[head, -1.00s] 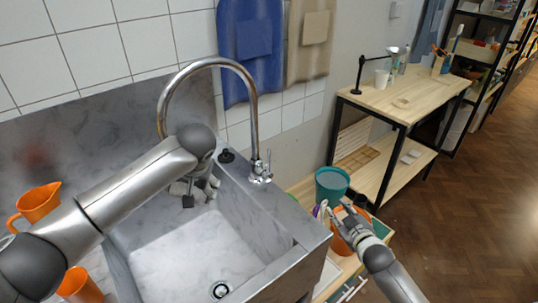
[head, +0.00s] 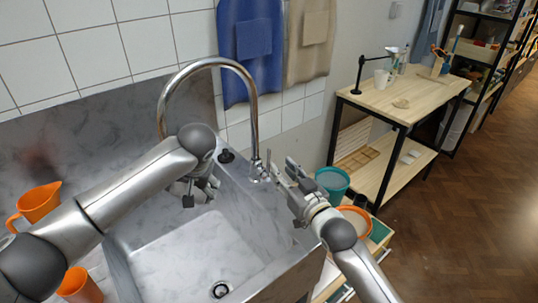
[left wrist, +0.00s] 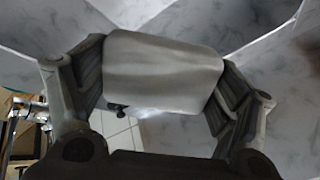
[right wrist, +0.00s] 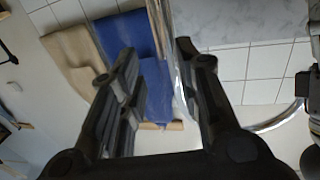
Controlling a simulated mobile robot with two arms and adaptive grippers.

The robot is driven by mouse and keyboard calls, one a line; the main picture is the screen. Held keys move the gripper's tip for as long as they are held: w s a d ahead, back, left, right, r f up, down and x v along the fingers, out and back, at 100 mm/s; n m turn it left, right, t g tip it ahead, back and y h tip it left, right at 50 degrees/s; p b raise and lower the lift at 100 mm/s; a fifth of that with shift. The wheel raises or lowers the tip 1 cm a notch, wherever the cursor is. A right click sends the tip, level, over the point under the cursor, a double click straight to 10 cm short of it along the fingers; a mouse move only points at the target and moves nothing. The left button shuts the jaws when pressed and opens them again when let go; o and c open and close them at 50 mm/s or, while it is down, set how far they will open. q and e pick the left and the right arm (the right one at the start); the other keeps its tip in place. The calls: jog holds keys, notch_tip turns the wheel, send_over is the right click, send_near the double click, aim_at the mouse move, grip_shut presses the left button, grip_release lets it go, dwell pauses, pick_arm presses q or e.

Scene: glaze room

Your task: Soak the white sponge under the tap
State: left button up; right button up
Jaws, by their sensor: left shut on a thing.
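The white sponge (left wrist: 165,70) is held between the two fingers of my left gripper (left wrist: 165,82) in the left wrist view. In the head view my left gripper (head: 202,187) is inside the grey marble sink, below the tap's arch, and my arm mostly hides the sponge. The chrome tap (head: 252,110) stands at the sink's back right, with its lever (head: 259,170) low on the body. My right gripper (head: 285,175) is open just right of the lever. In the right wrist view its fingers (right wrist: 165,65) are apart and empty, with chrome tap parts beyond. I see no water running.
An orange jug (head: 38,203) and an orange cup (head: 80,287) stand left of the sink. A teal bucket (head: 332,182) and an orange bucket (head: 356,218) stand to the right. The sink floor (head: 190,255) is clear.

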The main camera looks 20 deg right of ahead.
aim_at(269, 155)
jog(key=w, duration=0.5)
jog(key=w+a, duration=0.1)
jog(key=w, duration=0.2)
jog(key=shift+w, duration=0.3)
grip_shut()
